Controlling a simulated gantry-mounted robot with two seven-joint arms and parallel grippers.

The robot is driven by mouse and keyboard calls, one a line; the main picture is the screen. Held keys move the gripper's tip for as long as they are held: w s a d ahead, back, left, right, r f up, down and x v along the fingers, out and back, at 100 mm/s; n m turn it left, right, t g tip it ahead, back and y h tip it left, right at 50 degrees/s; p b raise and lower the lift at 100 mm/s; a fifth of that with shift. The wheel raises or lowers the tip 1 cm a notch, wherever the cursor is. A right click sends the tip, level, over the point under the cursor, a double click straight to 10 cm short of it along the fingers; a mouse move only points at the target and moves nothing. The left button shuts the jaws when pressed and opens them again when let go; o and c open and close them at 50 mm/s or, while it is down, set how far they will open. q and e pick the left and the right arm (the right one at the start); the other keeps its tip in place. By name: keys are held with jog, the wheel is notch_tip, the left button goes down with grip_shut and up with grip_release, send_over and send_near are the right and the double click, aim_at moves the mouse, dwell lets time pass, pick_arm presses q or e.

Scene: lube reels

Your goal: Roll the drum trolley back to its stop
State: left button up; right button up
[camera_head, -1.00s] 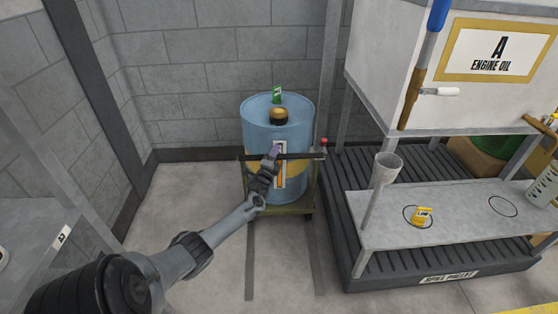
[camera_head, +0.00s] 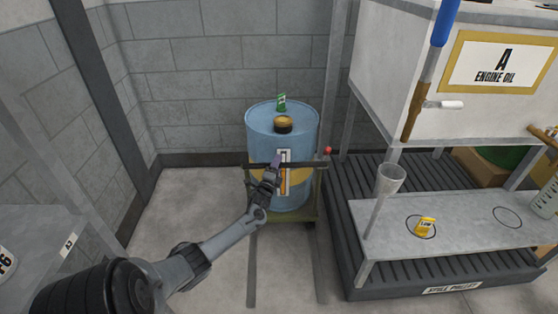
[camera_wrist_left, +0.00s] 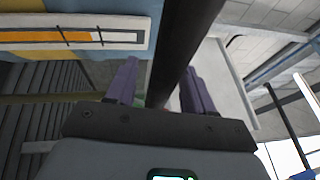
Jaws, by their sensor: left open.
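The drum trolley is a low olive-green cart (camera_head: 309,207) carrying an upright blue drum (camera_head: 259,150) with a yellow band and a level-gauge label. A dark horizontal push bar (camera_head: 308,165) with a red knob at its right end crosses the drum's front. My left gripper (camera_head: 275,163) is at the bar, in front of the drum. In the left wrist view, its purple fingers (camera_wrist_left: 160,85) stand open with the dark bar (camera_wrist_left: 188,45) passing between them. The gauge label (camera_wrist_left: 75,37) lies beside the fingers. The trolley's stop cannot be made out. My right gripper is not in view.
Two dark floor rails (camera_head: 252,265) run forward from the trolley over clear floor. A shelf (camera_head: 40,255) is at left; block walls are behind.

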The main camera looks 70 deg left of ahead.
pick_arm(q)
jog(key=p+v, duration=0.4)
jog(key=v, duration=0.4)
jog(key=shift+s+d, duration=0.15)
jog(key=shift+s, duration=0.05)
